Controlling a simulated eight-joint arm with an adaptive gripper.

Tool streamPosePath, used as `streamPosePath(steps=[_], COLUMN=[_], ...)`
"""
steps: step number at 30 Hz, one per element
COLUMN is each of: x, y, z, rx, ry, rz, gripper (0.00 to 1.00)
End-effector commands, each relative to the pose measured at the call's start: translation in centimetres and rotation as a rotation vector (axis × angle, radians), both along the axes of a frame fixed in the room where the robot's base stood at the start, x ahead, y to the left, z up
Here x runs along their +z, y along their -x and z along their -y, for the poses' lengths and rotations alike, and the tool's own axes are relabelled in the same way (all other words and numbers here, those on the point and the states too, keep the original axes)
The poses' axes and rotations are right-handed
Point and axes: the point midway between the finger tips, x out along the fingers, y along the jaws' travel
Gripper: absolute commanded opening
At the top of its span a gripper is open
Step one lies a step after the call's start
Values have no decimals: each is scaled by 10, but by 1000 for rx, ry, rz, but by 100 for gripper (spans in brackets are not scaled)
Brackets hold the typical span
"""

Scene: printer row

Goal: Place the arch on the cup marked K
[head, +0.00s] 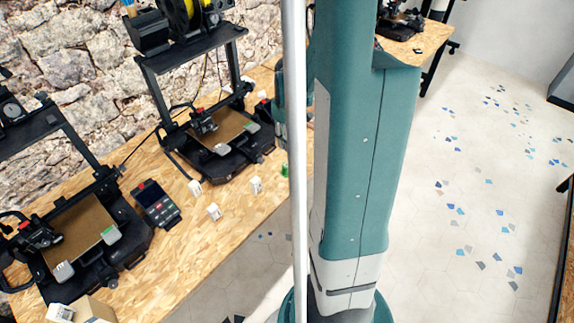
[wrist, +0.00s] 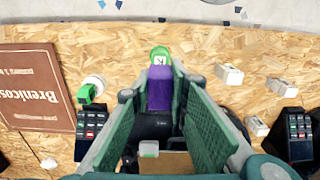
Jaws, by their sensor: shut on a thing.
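A purple piece, seemingly the arch (wrist: 160,92), is between the fingers of my gripper (wrist: 154,86) in the wrist view. The gripper is shut on it. A green cup with a white label marked K (wrist: 160,58) shows just beyond the purple piece, which hides its lower part. I cannot tell whether the two touch. Another green and white cup-like thing (wrist: 91,88) stands to the left of the fingers, its mark unreadable. In the head view the gripper is not clearly seen, and a small green thing (head: 285,170) shows beside the pale post.
A brown book (wrist: 40,85) and a keypad terminal (wrist: 92,130) lie left of the gripper. White blocks (wrist: 229,74) and another terminal (wrist: 297,128) are at the right. Printers (head: 215,140) stand along the wooden table (head: 180,245). The table's far edge is near the K cup.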

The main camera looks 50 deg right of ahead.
Motion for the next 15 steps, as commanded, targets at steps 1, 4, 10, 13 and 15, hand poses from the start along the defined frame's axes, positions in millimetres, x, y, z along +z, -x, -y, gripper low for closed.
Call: streamPosePath(steps=[1,4,10,13,15], x=[0,0,-8,-17,-26], y=[0,0,0,0,0], z=[0,0,0,0,0], rx=[0,1,1,1,1], ry=[0,0,0,0,0], rz=[0,0,0,0,0], gripper=[6,6,6,6,6])
